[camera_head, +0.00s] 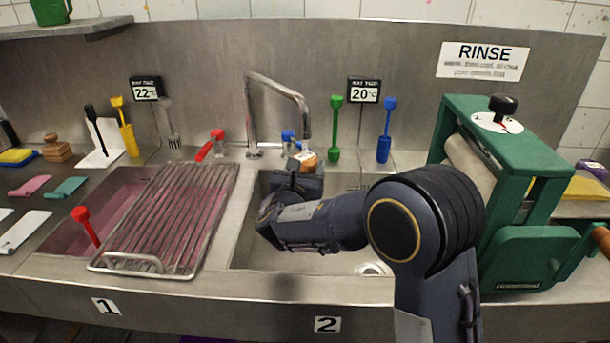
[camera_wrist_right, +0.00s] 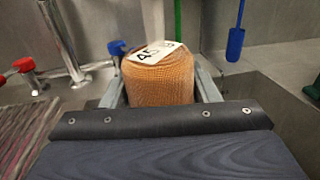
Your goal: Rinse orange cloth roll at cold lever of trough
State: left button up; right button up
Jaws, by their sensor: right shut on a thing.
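The orange cloth roll (camera_head: 308,158) is at the back of the sink under the tap; it also shows in the wrist view (camera_wrist_right: 158,85) with a white numbered tag on top. My right gripper (camera_head: 302,165) is shut on it, one finger on each side. The cold lever (camera_head: 288,135) is blue and sits at the tap base, just behind the roll. In the wrist view the blue lever (camera_wrist_right: 117,48) is left of the roll. The trough (camera_head: 255,215) is partly hidden by my right arm. My left gripper is out of view.
A red lever (camera_head: 212,145) stands left of the tap. A wire rack (camera_head: 170,215) lies over the pink-filled left basin. Green (camera_head: 335,125) and blue (camera_head: 386,130) tools stand behind the sink. A green wringer (camera_head: 540,160) stands right, close to my arm.

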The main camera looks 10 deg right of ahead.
jog(key=shift+d, duration=0.2)
jog(key=shift+w+d, duration=0.15)
jog(key=shift+d, duration=0.2)
jog(key=shift+a, duration=0.2)
jog(key=shift+a+b, duration=0.3)
jog(key=shift+a, duration=0.05)
jog(key=shift+s, duration=0.2)
dwell(1.5)
jog(key=shift+s+d+b, duration=0.2)
jog(key=shift+s+b, duration=0.05)
jog(key=shift+s, duration=0.45)
jog(key=shift+s+d+b, duration=0.2)
jog(key=shift+s, duration=0.55)
jog(key=shift+s+d+b, duration=0.2)
jog(key=shift+s+b, duration=0.05)
jog(key=shift+s, duration=0.45)
dwell(2.2)
